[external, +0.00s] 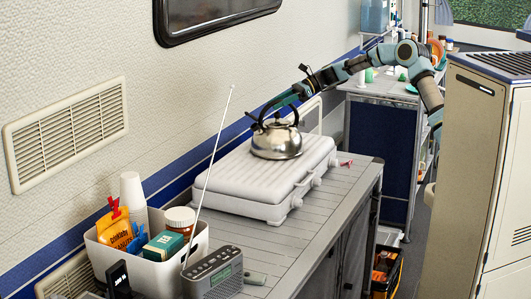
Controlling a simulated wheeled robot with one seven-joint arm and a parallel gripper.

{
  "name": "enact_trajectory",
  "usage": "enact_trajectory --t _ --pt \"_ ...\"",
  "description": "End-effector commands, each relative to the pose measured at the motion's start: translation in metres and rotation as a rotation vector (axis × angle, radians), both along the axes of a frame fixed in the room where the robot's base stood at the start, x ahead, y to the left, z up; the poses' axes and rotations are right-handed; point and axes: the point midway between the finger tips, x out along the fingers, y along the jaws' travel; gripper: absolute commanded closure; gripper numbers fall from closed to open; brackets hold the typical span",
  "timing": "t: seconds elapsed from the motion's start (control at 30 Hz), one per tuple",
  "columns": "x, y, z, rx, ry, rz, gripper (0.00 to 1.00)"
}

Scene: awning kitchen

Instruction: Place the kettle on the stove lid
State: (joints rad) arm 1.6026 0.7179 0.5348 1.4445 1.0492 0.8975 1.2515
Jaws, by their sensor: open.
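The kettle (277,141) is shiny steel with a dark arched handle. It appears to rest upright on the far part of the closed white stove lid (245,163), towards the wall side. The stove stands on the grey slatted counter. My arm reaches in from the right, and my gripper (296,95) is just above the kettle, by the top of its handle. The gripper is open, with its fingers small and partly lost against the dark handle. I cannot tell whether they touch the handle.
A white bin (150,262) with cups, packets and jars stands at the near left. A grey radio (213,274) with a long raised antenna is beside it. The near part of the lid is bare. A tall beige cabinet (490,170) stands on the right.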

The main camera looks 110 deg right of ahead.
Motion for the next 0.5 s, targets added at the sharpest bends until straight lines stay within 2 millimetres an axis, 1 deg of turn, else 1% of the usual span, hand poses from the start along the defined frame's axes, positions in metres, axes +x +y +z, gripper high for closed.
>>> enact_trajectory --t 0.07,0.17,0.27,0.5 --pt "0.000 0.000 0.003 -0.001 0.000 0.000 0.48" --pt "-0.008 -0.001 0.005 -0.002 0.001 -0.002 0.48" --pt "-0.024 -0.001 0.011 -0.002 0.001 -0.003 0.48" --pt "-0.071 -0.001 0.030 -0.002 0.001 -0.003 0.48"
